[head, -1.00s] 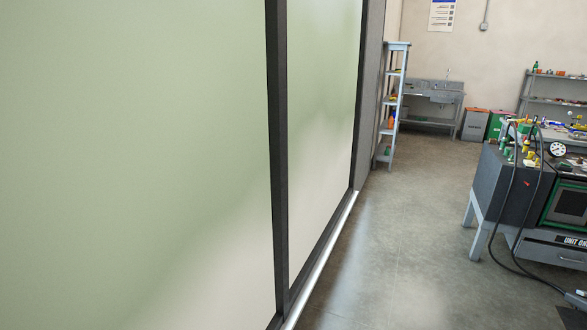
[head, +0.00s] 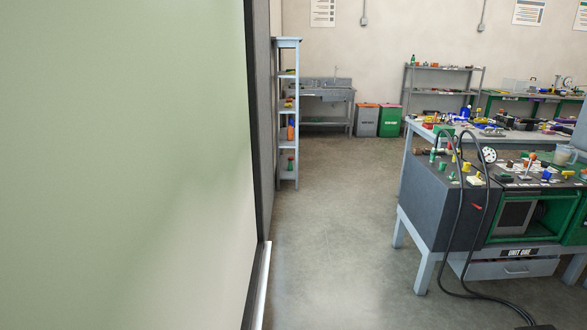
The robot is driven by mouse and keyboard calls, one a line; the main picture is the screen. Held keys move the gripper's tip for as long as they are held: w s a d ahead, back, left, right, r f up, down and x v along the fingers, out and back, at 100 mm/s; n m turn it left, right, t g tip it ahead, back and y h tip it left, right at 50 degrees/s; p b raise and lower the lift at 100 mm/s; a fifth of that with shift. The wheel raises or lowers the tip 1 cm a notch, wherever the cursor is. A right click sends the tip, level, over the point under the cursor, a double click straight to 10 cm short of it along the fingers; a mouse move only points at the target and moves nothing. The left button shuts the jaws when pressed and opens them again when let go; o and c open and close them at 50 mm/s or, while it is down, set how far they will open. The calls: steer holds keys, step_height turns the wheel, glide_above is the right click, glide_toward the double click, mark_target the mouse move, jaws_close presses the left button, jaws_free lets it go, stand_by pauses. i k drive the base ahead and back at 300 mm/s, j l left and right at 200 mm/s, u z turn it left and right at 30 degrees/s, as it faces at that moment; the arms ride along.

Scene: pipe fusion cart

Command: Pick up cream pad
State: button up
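I cannot make out a cream pad for certain in the head view. The pipe fusion cart (head: 430,205), dark grey with a green front and a "UNIT ONE" label, stands at the right. Its top carries several small things, among them a round gauge (head: 489,155), yellow and green fittings and a whitish cup (head: 561,155). They are too small to tell whether one is the pad. My gripper is not in view.
A large pale green panel (head: 120,160) with a dark frame fills the left. A narrow shelf (head: 288,40) stands past it, with a sink bench (head: 320,92) and two bins (head: 378,121) behind. Black hoses (head: 461,240) hang to the floor. The floor (head: 335,230) between is clear.

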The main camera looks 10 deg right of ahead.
mark_target(474, 182)
steer(key=i+l+z, duration=0.1)
steer(key=i+z, duration=0.3)
steer(key=i+j+z, duration=0.1)
steer(key=i+z, duration=0.25)
steer(key=i, duration=0.2)
steer(key=i+j+z, duration=0.25)
steer(key=i+z, duration=0.15)
steer(key=i+j+z, duration=0.4)
steer(key=i+l, duration=0.05)
steer(key=i, duration=0.05)
